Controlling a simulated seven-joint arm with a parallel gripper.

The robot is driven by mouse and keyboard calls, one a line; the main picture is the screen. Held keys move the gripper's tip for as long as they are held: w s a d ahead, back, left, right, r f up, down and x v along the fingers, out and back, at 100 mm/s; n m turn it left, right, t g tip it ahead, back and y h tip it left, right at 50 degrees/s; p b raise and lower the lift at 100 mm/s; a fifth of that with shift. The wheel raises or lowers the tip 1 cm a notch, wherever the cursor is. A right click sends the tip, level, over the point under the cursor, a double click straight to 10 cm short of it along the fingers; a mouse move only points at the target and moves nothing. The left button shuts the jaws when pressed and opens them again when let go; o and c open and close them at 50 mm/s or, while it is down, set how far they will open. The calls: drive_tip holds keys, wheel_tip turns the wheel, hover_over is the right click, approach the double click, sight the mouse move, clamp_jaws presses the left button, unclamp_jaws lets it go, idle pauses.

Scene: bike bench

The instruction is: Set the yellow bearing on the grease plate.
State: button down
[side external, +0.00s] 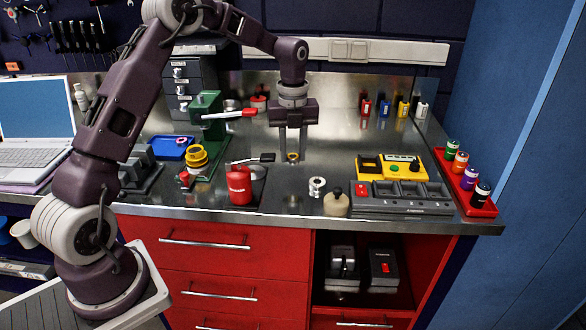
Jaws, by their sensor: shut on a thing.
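The yellow bearing (293,157) is a small yellow ring between the fingertips of my gripper (293,154). My gripper points straight down over the middle of the steel bench and is shut on the bearing. The gap between the bearing and the bench top is hard to judge. A blue plate (164,149) lies at the back left, left of the green press, with a small purple ring (182,141) on it. It looks like the grease plate, but no label is readable. My gripper is well to the right of it.
The green press (207,120) with a red-tipped lever stands between the blue plate and my gripper, with a yellow ring-shaped part (196,157) before it. A red can (239,185), silver part (317,187) and beige bottle (336,203) stand in front. Trays (401,197) occupy the right.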

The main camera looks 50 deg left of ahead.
wheel_tip(320, 180, up, 3)
wheel_tip(320, 180, up, 2)
hover_over(253, 170)
wheel_tip(253, 170, down, 9)
drive_tip(key=shift+s+d+f, duration=0.1)
drive_tip(key=shift+s+f, duration=0.05)
drive_tip(key=shift+f, duration=0.2)
drive_tip(key=c, duration=1.1)
unclamp_jaws()
drive_tip(key=shift+f, duration=0.1)
drive_tip(key=shift+o, duration=0.2)
